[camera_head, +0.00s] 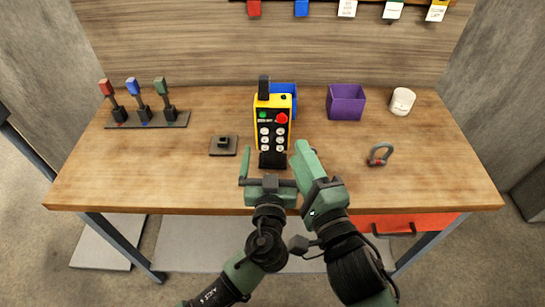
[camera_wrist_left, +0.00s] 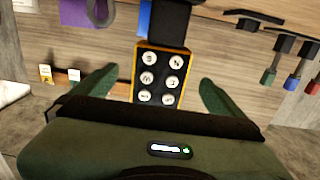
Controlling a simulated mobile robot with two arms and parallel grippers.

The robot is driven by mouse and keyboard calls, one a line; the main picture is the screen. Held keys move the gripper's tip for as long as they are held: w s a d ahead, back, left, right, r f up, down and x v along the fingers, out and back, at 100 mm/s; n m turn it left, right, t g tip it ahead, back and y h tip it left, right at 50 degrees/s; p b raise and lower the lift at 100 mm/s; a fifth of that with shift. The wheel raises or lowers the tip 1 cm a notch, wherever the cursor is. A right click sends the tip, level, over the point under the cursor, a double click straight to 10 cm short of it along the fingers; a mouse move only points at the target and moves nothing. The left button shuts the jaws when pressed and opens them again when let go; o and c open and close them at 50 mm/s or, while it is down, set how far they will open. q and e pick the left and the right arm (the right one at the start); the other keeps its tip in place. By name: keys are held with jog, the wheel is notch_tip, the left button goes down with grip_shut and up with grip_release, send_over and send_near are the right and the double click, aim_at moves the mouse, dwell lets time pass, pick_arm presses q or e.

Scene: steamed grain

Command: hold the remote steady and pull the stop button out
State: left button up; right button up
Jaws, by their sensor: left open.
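The remote (camera_head: 273,130) is yellow with a black face and stands upright in a black stand (camera_head: 272,160) at the middle of the table. Its red stop button (camera_head: 282,118) is at the upper right of the face. My left gripper (camera_head: 268,168) is open in front of the remote's lower part. In the left wrist view, the remote's white buttons (camera_wrist_left: 160,78) show between the spread fingers (camera_wrist_left: 157,92), upside down; the stop button is hidden there. My right gripper (camera_head: 304,153) is just right of and in front of the remote; its finger gap is unclear.
A blue bin (camera_head: 287,90) stands behind the remote, with a purple bin (camera_head: 346,103), white cup (camera_head: 402,101) and shackle (camera_head: 380,154) to the right. A small black block (camera_head: 223,145) and a lever rack (camera_head: 147,120) are left. Clear wood lies between.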

aim_at(273, 142)
pick_arm(q)
jog(key=w, duration=0.7)
jog(key=shift+w, duration=0.35)
jog(key=shift+c, duration=0.3)
jog(key=c, duration=2)
